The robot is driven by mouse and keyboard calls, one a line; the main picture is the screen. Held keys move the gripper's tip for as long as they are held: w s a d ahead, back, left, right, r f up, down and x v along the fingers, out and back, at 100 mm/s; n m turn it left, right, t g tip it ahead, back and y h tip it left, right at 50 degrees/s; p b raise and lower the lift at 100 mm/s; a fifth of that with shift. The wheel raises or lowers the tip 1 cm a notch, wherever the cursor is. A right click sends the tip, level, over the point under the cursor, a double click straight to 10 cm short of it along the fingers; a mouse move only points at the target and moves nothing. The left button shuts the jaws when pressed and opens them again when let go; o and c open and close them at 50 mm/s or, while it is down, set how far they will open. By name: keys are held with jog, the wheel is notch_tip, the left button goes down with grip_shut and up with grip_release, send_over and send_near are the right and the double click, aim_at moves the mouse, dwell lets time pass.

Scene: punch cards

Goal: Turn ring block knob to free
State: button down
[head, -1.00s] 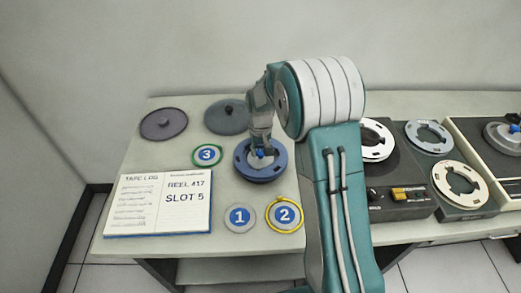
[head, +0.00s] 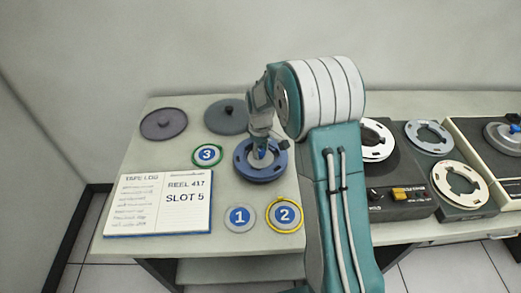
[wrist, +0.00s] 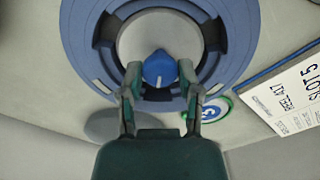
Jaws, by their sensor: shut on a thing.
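The ring block (head: 243,170) is a round blue ring with a pale hub, lying on the table left of my arm. Its blue knob (wrist: 160,69) sits on the hub and carries a white pointer line. In the wrist view my gripper (wrist: 160,78) is over the ring with one finger on each side of the knob, shut on it. In the head view my gripper (head: 262,150) comes down onto the ring from above and hides much of the hub. Any position marks around the knob cannot be made out.
An open tape log (head: 160,210) lies left of the ring. Numbered discs 1 (head: 240,227), 2 (head: 284,231) and 3 (head: 207,166) lie around it. Two grey lids (head: 164,133) are at the back. Tape units with pale reels (head: 459,198) stand to the right.

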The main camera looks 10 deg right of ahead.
aim_at(260, 151)
dwell(0.3)
jog(key=shift+c, duration=1.5)
grip_release()
notch_tip(260, 151, up, 12)
jog(key=shift+w+a+f, duration=0.1)
